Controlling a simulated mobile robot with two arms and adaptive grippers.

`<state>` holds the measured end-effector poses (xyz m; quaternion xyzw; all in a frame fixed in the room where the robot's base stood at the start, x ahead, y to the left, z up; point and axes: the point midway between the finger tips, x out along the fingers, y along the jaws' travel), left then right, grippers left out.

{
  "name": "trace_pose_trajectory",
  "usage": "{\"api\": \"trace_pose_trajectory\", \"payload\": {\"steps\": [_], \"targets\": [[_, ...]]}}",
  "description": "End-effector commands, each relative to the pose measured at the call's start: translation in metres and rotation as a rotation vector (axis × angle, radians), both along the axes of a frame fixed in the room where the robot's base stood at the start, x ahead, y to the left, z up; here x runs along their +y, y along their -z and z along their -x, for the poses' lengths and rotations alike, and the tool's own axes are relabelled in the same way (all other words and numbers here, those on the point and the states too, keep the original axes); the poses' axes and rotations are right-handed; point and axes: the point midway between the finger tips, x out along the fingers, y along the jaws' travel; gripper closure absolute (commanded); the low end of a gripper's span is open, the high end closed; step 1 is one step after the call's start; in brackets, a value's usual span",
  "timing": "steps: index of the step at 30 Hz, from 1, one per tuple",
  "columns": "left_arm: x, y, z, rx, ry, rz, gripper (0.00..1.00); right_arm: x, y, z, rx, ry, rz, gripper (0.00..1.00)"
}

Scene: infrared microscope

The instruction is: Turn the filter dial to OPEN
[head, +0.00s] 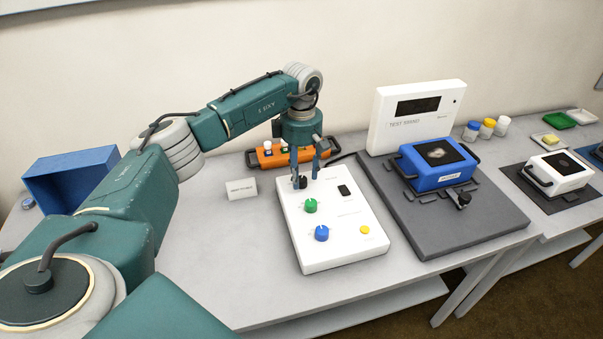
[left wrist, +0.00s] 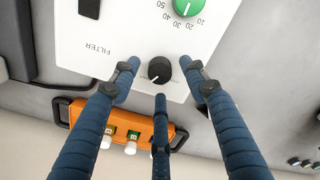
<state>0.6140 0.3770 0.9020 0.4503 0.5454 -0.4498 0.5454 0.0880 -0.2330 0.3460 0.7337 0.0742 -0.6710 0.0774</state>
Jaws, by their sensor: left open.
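The filter dial is a small black knob (left wrist: 160,71) with a white pointer line, on a white control panel (left wrist: 110,30); the word FILTER is printed near it. In the head view the black dial (head: 301,182) sits at the panel's back left, partly behind a finger. My left gripper (head: 307,172) points down over it. In the left wrist view its blue fingers (left wrist: 160,76) are spread around the dial, with gaps visible between fingertips and knob. I cannot tell the pointer's setting. My right gripper is not in view.
The panel also has a green knob (head: 310,206), a blue knob (head: 322,233) and a yellow button (head: 365,229). An orange tray (head: 270,158) with white-capped items stands behind. A white sign (head: 241,189) is left, and a grey base (head: 420,225) with a blue device (head: 437,165) right.

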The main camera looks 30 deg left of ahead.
Motion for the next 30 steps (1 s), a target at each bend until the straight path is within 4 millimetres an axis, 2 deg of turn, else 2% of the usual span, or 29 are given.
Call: {"api": "trace_pose_trajectory", "payload": {"steps": [4, 13, 14, 20, 30], "targets": [[-0.0004, 0.0113, 0.0001, 0.0, 0.001, 0.0, 0.55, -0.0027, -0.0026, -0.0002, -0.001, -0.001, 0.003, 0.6], [-0.0003, 0.014, -0.0001, -0.001, 0.001, 0.0, 0.55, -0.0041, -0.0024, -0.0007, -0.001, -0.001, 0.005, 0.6], [-0.0002, 0.014, 0.0, -0.001, 0.001, 0.0, 0.59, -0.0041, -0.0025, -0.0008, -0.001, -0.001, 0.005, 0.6], [-0.0003, 0.0138, -0.0001, -0.001, 0.0, 0.001, 0.99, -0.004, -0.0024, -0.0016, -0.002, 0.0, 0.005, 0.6], [-0.0004, 0.0135, -0.0001, 0.0, -0.031, 0.001, 1.0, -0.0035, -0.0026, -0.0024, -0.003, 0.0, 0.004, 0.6]]}}
